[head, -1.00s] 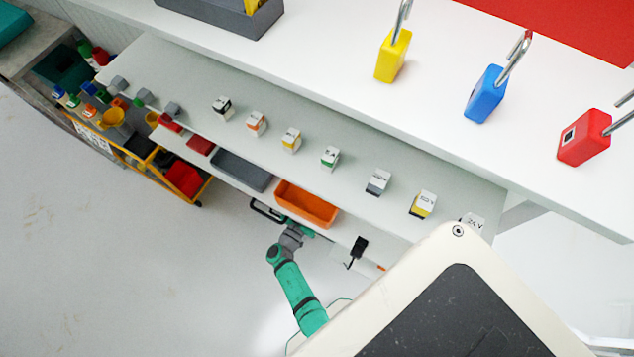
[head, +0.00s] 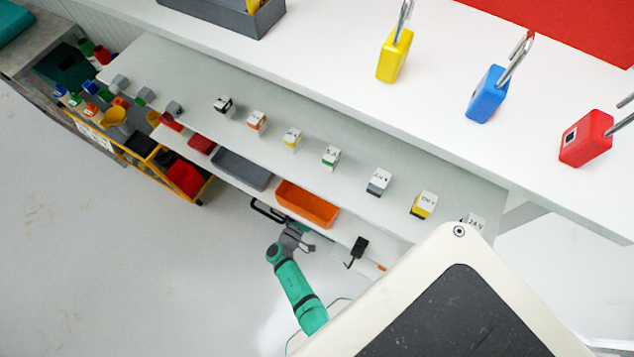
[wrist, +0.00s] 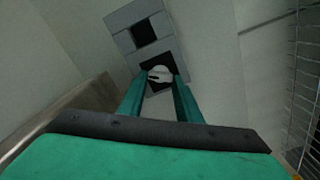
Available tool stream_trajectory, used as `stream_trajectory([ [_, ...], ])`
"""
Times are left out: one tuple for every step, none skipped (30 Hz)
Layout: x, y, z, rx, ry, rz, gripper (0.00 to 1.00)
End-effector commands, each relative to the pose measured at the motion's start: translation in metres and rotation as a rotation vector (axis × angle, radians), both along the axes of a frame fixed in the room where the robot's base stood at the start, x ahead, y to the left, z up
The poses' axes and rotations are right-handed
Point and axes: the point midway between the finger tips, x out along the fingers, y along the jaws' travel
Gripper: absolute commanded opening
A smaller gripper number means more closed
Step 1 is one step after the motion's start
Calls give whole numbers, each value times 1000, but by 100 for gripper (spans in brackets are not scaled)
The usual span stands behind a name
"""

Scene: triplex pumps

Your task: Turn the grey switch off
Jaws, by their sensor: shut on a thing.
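In the wrist view, a grey panel (wrist: 122,18) carries black square recesses. A small pale grey knob (wrist: 160,73), which looks like the grey switch, sits in the lower recess. My gripper (wrist: 161,81) has its two green fingers on either side of this knob and is shut on it. The knob has a dark mark across it; its exact setting is hard to read. In the head view, my green arm reaches to the shelf edge by the orange tray, and the fingers and the switch are hidden there.
In the head view, an orange tray (head: 307,204) and a grey tray (head: 242,169) lie on the lower shelf. Small labelled blocks stand in a row above. Yellow (head: 394,56), blue (head: 487,95) and red (head: 585,138) padlocks lie on the top surface. Open floor is at left.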

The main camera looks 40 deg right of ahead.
Motion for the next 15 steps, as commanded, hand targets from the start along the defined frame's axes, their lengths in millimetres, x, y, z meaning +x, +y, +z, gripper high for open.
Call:
stream_trajectory([
  [0, 1, 0, -16, 40, 1, 9],
  [0, 1, -1, -27, 66, 1, 9],
  [0, 1, -1, -41, 101, 1, 9],
  [0, 1, -1, -52, 126, 1, 9],
  [1, 1, -1, -62, 151, 1, 9],
  [1, 1, -1, -76, 184, 1, 9],
  [1, 1, -1, -85, 207, 1, 9],
  [1, 1, -1, -95, 231, 1, 9],
  [1, 1, -1, -108, 261, 2, 9],
  [1, 1, -2, -117, 283, 2, 9],
  [1, 1, -2, -126, 304, 2, 9],
  [1, 1, -2, -137, 331, 2, 9],
  [1, 1, -2, -145, 349, 2, 9],
  [1, 1, -2, -152, 368, 2, 9],
  [1, 1, -2, -161, 390, 2, 9],
])
